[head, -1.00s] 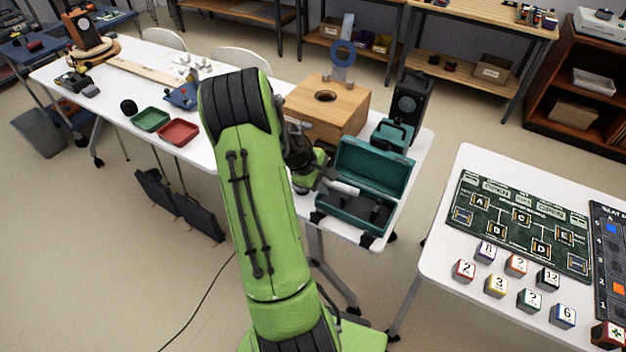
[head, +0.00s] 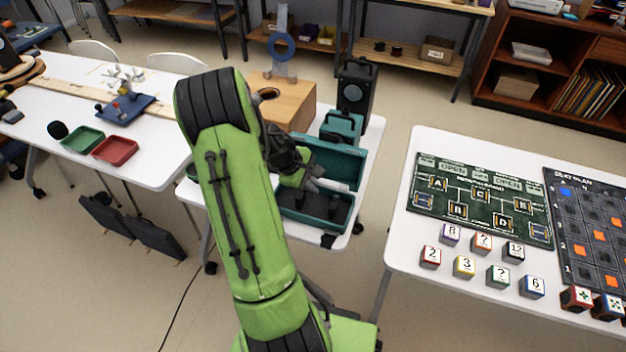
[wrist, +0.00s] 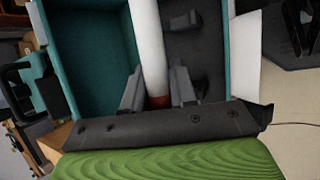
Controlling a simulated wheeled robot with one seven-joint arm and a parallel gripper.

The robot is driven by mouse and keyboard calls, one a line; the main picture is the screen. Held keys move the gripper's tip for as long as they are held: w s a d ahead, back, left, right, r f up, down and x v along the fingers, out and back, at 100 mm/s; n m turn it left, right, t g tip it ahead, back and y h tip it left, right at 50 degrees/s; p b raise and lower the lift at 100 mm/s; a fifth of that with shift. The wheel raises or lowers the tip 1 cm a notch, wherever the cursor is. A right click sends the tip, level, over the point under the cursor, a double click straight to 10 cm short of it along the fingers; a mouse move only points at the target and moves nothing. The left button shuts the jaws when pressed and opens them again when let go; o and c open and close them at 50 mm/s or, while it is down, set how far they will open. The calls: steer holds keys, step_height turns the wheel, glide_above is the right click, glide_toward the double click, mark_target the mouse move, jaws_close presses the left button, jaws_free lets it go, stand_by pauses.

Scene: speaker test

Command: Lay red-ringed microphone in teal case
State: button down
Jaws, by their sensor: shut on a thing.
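The open teal case (head: 345,160) stands on the white table, its lid tipped up at the back and dark lining in its base. My gripper (head: 315,183) is over the case and shut on the red-ringed microphone (head: 334,186), a white stick shape pointing right. In the wrist view, the white microphone body (wrist: 148,40) runs up between the two fingers (wrist: 158,90), with its red ring (wrist: 159,101) low between them. The teal lid's inside (wrist: 90,50) lies left of it, the dark lining (wrist: 205,50) right. The microphone's far end is cut off there.
Behind the case stand a teal boxy device (head: 341,127), a black speaker (head: 356,88) and a wooden box (head: 290,105) with a hole. A second table (head: 395,240) with a dark board and number cubes is at right, across a floor gap.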

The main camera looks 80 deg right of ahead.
steer(key=shift+f+b, duration=2.2)
steer(key=shift+f, duration=1.05)
steer(key=c, duration=0.8)
jaws_free()
steer(key=shift+f, duration=0.15)
steer(key=p+v, duration=0.5)
steer(key=v, duration=1.1)
steer(key=shift+d, duration=0.15)
